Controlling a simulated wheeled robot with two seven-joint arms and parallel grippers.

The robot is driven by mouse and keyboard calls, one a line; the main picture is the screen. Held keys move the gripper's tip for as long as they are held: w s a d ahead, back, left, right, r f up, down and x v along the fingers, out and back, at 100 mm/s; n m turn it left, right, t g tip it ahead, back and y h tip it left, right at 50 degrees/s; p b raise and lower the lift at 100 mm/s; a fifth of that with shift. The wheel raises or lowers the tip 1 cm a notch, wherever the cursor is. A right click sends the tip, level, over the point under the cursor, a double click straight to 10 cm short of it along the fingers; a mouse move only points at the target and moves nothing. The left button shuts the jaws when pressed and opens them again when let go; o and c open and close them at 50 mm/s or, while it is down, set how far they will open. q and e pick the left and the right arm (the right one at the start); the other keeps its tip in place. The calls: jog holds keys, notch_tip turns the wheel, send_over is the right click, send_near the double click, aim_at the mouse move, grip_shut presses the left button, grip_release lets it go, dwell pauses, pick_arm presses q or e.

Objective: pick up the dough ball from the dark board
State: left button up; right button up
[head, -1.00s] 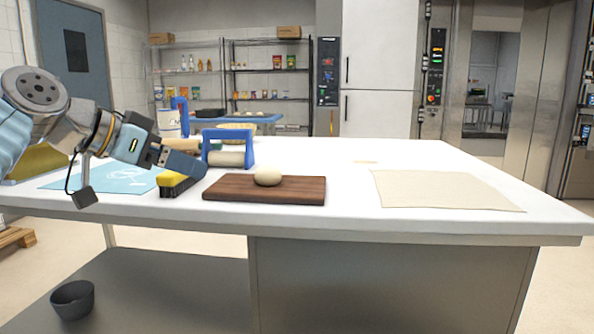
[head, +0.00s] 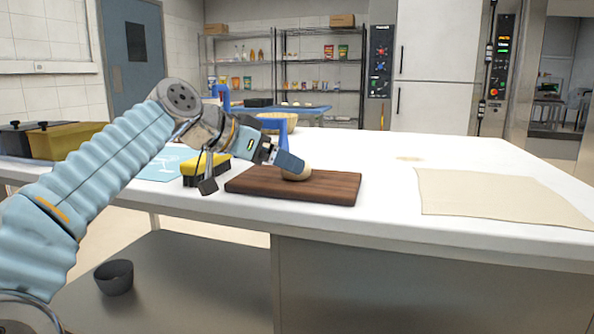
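The pale dough ball (head: 297,174) sits on the dark wooden board (head: 320,190), on the white table. My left gripper (head: 292,166) reaches in from the left, low over the board, and its tip overlaps the dough ball in the head view. The gripper partly hides the ball's left and upper side. I cannot tell whether the fingers are around the ball or only in front of it, nor whether they are open. My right gripper is not in view.
A yellow and black brush (head: 205,166) lies left of the board, by a light blue sheet (head: 163,168). A flat cream cloth (head: 500,198) lies to the right. The white table (head: 392,200) is bare between board and cloth.

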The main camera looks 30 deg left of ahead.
pick_arm(q)
jog(key=x, duration=0.4)
jog(key=shift+w, duration=0.35)
jog(key=c, duration=1.1)
